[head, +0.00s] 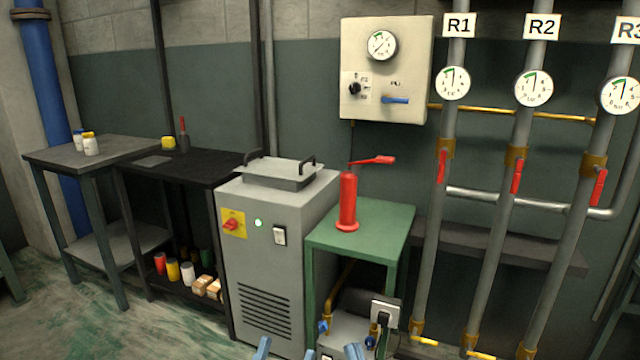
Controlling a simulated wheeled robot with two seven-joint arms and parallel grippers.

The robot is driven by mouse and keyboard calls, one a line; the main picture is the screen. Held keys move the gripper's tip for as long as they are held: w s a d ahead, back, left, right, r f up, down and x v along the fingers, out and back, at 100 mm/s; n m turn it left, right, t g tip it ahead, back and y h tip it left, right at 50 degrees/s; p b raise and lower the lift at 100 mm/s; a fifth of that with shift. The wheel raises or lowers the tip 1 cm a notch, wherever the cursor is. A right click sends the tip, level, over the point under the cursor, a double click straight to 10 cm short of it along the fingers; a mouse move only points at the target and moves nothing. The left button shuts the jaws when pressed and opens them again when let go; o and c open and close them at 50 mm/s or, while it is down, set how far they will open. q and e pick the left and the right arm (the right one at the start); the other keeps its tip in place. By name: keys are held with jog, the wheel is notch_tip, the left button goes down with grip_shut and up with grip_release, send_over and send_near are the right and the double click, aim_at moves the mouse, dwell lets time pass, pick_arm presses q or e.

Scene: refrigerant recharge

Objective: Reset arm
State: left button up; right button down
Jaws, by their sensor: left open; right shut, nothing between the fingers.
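Only blue tips of my grippers show, at the bottom edge of the head view, in front of the grey machine and the green table. My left gripper (286,353) is open, with a gap between its tips and nothing seen in it. My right gripper (354,351) is just to its right, shut and empty. Both are apart from the things behind them, as far as I can see. The rest of both grippers and arms is below the picture.
A grey machine (262,285) with a red switch stands ahead. A red cylinder (348,205) with a lever stands on the green table (385,222). Gauged pipes R1 (430,240), R2 and R3 rise at right. A dark workbench (200,166) is at left. Floor shows at lower left.

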pick_arm(q)
notch_tip(320, 180, down, 10)
jog(key=a+r+g+y+p, duration=0.1)
jog(key=a+g+y+p, duration=0.3)
jog(key=g+p, duration=0.9)
pick_arm(e)
notch_tip(320, 180, down, 10)
jog(key=d+r+g+h, duration=0.1)
jog(key=d+g+h, duration=0.3)
jog(key=g, duration=0.8)
pick_arm(q)
jog(key=s+a+f+g+y+p, duration=0.1)
jog(key=s+a+f+g+p, duration=0.1)
jog(key=s+g+p, duration=0.2)
jog(key=s+a+f+g+y+p, duration=0.2)
jog(key=s+g+p, duration=0.3)
jog(key=s, duration=0.6)
jog(key=shift+a+f+n+p, duration=0.3)
jog(key=shift+n+p, duration=0.1)
jog(key=shift+p, duration=0.6)
pick_arm(e)
jog(key=s+d+f+g+h, duration=0.1)
jog(key=s+d+f+g, duration=0.1)
jog(key=s+g, duration=0.3)
jog(key=s+d+f+g+h, duration=0.2)
jog(key=s+g, duration=0.3)
jog(key=s, duration=0.5)
jog(key=shift+d+f+m, duration=0.25)
jog(key=shift+f+m, duration=0.05)
jog(key=shift+m, duration=0.1)
